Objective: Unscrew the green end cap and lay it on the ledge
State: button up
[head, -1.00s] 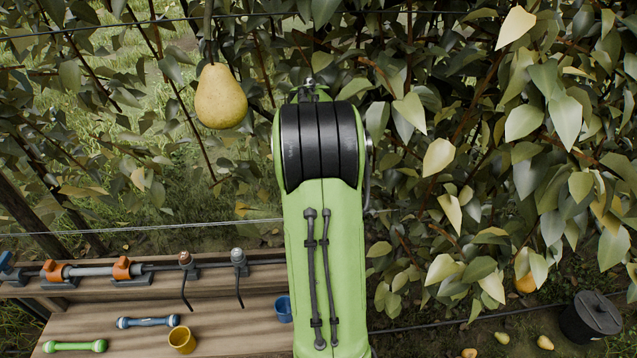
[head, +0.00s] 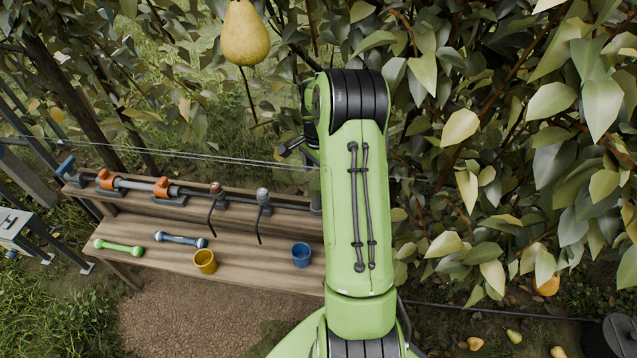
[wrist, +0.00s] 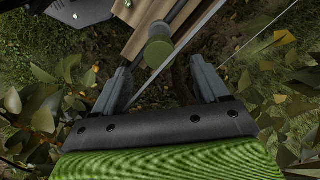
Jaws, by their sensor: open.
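The green end cap (wrist: 158,51) shows in the wrist view as a round green face with a greyish rim, on the end of a pipe along the wooden ledge (wrist: 146,28). My gripper (wrist: 159,66) is open, its two grey fingers spread below and to either side of the cap. The cap appears just beyond the fingertips, roughly centred between them; I see no contact. In the head view my green arm hides the cap and gripper. The ledge (head: 170,208) and the dark pipe (head: 235,199) run behind the arm there.
On the lower shelf (head: 165,255) are a yellow cup (head: 205,262), a blue cup (head: 301,254), a green bar (head: 119,247) and a blue bar (head: 181,240). Orange clamps (head: 161,187) sit on the pipe. A pear (head: 244,34) hangs above; dense leaves fill the right.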

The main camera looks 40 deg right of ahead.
aim_at(318, 184)
notch_tip(318, 184, down, 5)
jog(key=shift+r, duration=0.1)
jog(key=shift+c, duration=0.3)
jog(key=c, duration=1.1)
jog(key=n, duration=1.5)
jog(key=shift+b, duration=0.35)
jog(key=shift+o, duration=0.2)
jog(key=shift+d+r+p, duration=0.2)
jog(key=shift+r+p, duration=0.15)
jog(key=shift+r, duration=0.1)
